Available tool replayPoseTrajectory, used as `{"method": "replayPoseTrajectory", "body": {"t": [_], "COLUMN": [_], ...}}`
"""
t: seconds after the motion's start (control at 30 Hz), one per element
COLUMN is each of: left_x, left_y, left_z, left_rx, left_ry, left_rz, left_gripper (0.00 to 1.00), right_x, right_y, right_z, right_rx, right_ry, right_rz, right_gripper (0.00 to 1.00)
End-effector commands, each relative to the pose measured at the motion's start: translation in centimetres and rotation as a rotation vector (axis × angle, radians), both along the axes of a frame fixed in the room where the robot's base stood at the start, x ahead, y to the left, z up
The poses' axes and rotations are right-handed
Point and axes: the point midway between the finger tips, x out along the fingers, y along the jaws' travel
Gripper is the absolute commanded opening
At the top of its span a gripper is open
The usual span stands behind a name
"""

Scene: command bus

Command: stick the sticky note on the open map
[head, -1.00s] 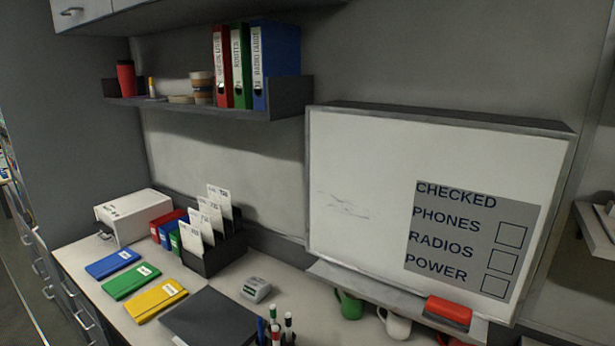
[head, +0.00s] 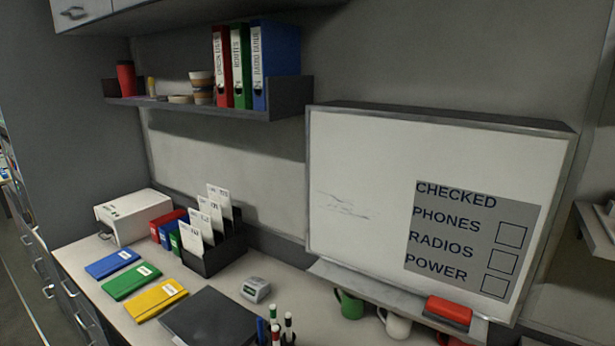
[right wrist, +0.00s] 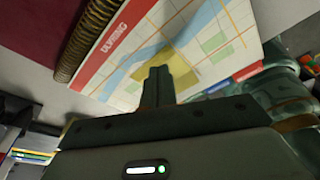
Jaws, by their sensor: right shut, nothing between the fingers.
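In the right wrist view the open map (right wrist: 212,38) lies behind my right gripper (right wrist: 158,70). It is a pale sheet with a red strip lettered ULVRING, a blue band, and green and yellow blocks. My right gripper is shut and empty, its fingertips in front of the map; I cannot tell if they touch it. An olive-yellow patch (right wrist: 184,74) shows on the map around the fingertips. It may be the sticky note or a printed block; I cannot tell which. The head view shows neither the map, the sticky note nor my grippers.
A brown coil (right wrist: 82,45) runs beside the map. In the head view the desk holds blue, green and yellow folders (head: 157,299), a dark flat folder (head: 208,318), a card rack (head: 212,258) and a pen holder (head: 288,338). A whiteboard (head: 365,150) stands behind.

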Motion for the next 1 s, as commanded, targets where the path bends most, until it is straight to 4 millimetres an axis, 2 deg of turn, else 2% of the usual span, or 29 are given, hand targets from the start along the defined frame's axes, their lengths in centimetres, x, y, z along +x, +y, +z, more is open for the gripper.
{"method": "replayPoseTrajectory", "body": {"t": [1.0], "left_x": [-0.2], "left_y": [0.0], "left_z": [-0.8], "left_rx": [0.0], "left_ry": [0.004], "left_rz": [0.0], "left_gripper": [0.0], "right_x": [0.0], "right_y": [0.0], "right_z": [-1.5], "right_rx": [0.0], "right_ry": [0.0], "right_rz": [0.0], "right_gripper": [0.0]}}
